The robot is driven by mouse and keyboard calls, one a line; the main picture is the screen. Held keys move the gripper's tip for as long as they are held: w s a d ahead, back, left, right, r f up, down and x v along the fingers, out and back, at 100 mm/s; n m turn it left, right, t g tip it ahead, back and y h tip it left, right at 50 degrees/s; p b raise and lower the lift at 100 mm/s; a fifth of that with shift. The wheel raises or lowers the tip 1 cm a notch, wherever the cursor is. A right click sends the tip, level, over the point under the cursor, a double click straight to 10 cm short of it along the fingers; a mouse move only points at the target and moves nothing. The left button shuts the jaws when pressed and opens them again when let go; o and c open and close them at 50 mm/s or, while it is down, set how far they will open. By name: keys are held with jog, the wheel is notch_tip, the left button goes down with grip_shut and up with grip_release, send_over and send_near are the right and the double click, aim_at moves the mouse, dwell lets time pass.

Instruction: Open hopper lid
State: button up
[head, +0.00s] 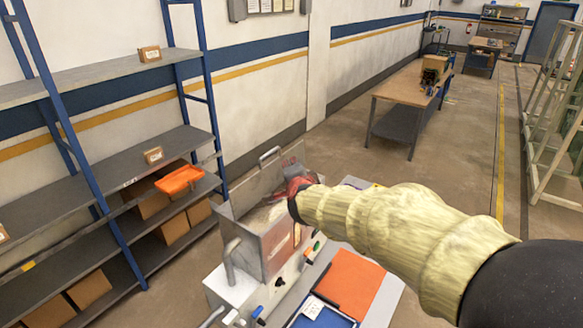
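The machine's hopper (284,253) is a grey metal box near the bottom centre of the head view. A flat metal lid (245,194) with a bar handle (269,155) on its top edge stands raised at the back of the hopper, and the hopper's inside partly shows. My arm, in a pale yellow sleeve, reaches in from the right. My gripper (291,187), partly red, is at the right side of the lid, over the hopper's right rim. Its fingers are mostly hidden, so I cannot tell their opening or whether they touch the lid.
A white machine base (232,290) with knobs holds the hopper. An orange panel (350,281) and a blue tray (322,314) lie in front. A shelf rack (100,165) with boxes and an orange bin (180,180) stands left. A workbench (405,88) is behind; the floor between is clear.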

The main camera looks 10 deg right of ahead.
jog(key=v, duration=0.4)
jog(key=shift+c, duration=0.3)
